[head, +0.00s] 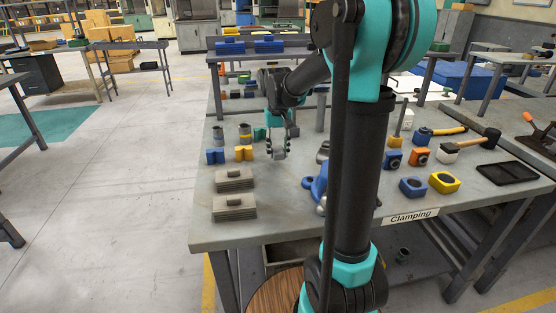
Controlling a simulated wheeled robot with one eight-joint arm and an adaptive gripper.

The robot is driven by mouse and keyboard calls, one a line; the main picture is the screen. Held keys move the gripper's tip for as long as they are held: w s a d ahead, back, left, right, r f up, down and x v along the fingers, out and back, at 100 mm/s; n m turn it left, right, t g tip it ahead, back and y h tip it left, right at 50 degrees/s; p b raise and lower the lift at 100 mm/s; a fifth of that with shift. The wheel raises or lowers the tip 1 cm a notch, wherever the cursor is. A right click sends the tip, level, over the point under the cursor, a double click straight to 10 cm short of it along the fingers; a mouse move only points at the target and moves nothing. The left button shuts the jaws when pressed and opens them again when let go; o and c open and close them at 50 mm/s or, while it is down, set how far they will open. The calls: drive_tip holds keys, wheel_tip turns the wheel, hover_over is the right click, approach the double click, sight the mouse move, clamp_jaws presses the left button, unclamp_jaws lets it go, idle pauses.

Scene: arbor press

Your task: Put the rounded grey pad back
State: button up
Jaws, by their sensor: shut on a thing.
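My gripper (279,154) hangs over the left part of the workbench, pointing down, with its fingers closed around a small grey piece (279,143). This piece looks like the rounded grey pad, but the fingers cover much of it and its exact shape is too small to tell. I cannot tell whether it touches the bench top. A blue piece of equipment (315,186) stands to the right of the gripper, largely hidden behind my arm. I cannot make out the arbor press as a whole or an empty place for the pad.
Two stacks of grey plates (234,180) (234,207) lie nearer the front. Right of my arm are coloured blocks (444,182), mallets (470,144) and a black tray (508,172). Bench top between plates and gripper is clear.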

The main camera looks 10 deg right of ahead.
sight(278, 159)
drive_tip(key=shift+f, duration=1.95)
drive_tip(key=o, duration=1.1)
drive_tip(key=shift+f, duration=0.1)
wheel_tip(278, 159, up, 12)
drive_tip(key=shift+r, duration=0.15)
